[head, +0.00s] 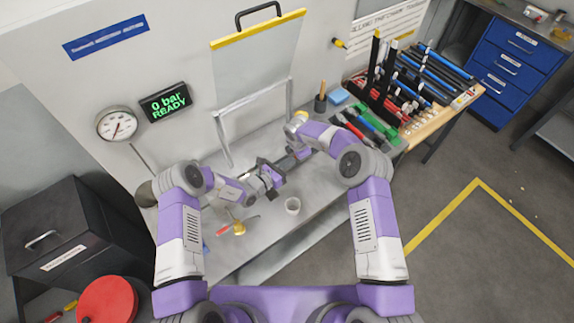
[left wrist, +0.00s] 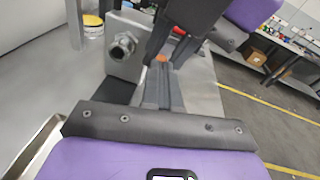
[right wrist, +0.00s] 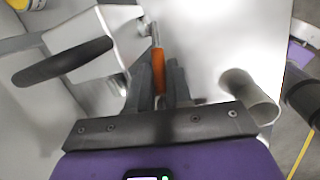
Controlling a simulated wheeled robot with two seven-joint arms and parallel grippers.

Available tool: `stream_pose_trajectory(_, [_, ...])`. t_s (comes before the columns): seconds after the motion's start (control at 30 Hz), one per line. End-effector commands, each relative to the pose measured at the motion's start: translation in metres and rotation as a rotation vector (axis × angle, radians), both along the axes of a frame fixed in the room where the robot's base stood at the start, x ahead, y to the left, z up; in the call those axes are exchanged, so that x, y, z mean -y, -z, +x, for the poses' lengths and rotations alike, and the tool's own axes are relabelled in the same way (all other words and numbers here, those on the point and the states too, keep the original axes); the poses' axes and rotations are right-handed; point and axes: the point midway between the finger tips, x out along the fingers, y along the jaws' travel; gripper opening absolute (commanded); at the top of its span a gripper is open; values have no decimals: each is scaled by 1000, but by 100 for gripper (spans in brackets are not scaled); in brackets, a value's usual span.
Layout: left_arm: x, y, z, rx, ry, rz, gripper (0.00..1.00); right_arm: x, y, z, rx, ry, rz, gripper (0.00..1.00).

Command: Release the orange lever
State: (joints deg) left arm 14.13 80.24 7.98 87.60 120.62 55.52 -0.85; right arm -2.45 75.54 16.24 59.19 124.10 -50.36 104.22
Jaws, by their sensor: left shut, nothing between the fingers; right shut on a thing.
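The orange lever (right wrist: 147,68) runs between the fingers of my right gripper (right wrist: 157,85) in the right wrist view. That gripper is shut on it. The lever's upper end meets a metal rod at a pale fitting. In the left wrist view a small orange patch (left wrist: 161,58) shows just beyond the tips of my left gripper (left wrist: 163,75), which is shut and empty. The dark body of my right gripper hides most of the lever there. In the head view my left gripper (head: 268,188) is over the bench, and the lever cannot be made out.
A black handle (right wrist: 62,62) is left of the lever. A clear-panelled guard (head: 255,60) stands behind.

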Motion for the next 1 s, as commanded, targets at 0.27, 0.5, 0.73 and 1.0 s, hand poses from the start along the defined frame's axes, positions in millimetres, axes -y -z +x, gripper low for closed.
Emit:
stream_pose_trajectory(0.27, [3,-7,3,13,0,-8,0,-6,0,-3,-8,-6,6,26])
stream_pose_trajectory(0.5, [2,-5,3,11,0,-7,0,-5,0,-3,-6,-4,5,41])
stream_pose_trajectory(0.73, [2,-4,2,8,0,-6,0,-4,-5,-3,-4,-3,4,41])
stream_pose_trajectory(1.0, [2,-4,2,8,0,-5,0,-6,-54,-12,-1,-4,6,41])
